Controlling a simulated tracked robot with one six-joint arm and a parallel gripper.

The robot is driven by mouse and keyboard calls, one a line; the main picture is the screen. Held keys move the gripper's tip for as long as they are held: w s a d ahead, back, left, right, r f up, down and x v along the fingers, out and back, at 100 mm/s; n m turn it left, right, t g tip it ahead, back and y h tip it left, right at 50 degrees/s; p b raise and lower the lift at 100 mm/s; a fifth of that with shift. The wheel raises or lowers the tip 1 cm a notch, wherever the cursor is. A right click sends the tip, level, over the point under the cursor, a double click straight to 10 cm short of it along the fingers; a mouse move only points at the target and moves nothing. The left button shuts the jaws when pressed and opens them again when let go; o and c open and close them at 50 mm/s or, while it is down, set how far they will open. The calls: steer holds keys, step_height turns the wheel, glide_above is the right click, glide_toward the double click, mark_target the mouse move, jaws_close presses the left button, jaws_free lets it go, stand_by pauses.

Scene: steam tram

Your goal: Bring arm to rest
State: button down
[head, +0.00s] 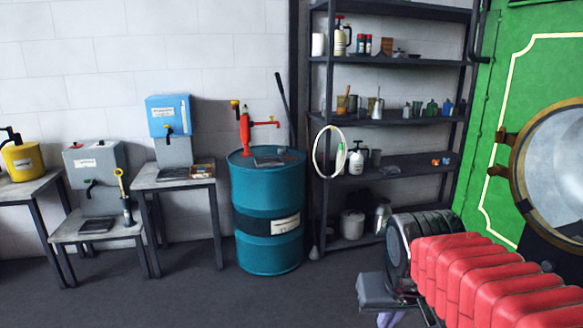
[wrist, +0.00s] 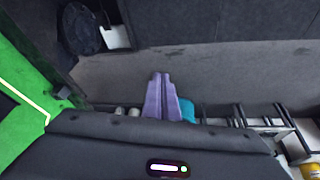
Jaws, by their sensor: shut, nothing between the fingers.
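My gripper (wrist: 161,78) shows in the wrist view as two purple fingers side by side, shut with nothing between them. In the head view only a bit of purple (head: 389,318) shows at the bottom edge, below the wrist. My arm, with its red ribbed cover, reaches in from the lower right of the head view. The fingers touch nothing that I can see. The wrist view looks upside down, with the floor above.
A teal drum (head: 268,215) with a red pump stands at the wall, left of a dark shelf rack (head: 392,120) holding bottles and cans. Small tables (head: 173,178) with dispensers are further left. A green panel (head: 492,120) with a large round lamp is at right. The floor (head: 210,290) front left is clear.

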steer(key=s+a+f+t, duration=0.1)
steer(key=s+f, duration=0.2)
steer(key=s, duration=0.7)
steer(key=shift+s+a+y, duration=0.15)
steer(key=shift+a+y, duration=0.1)
steer(key=shift+y, duration=0.05)
steer(key=c, duration=2.5)
jaws_free()
steer(key=shift+c, duration=0.2)
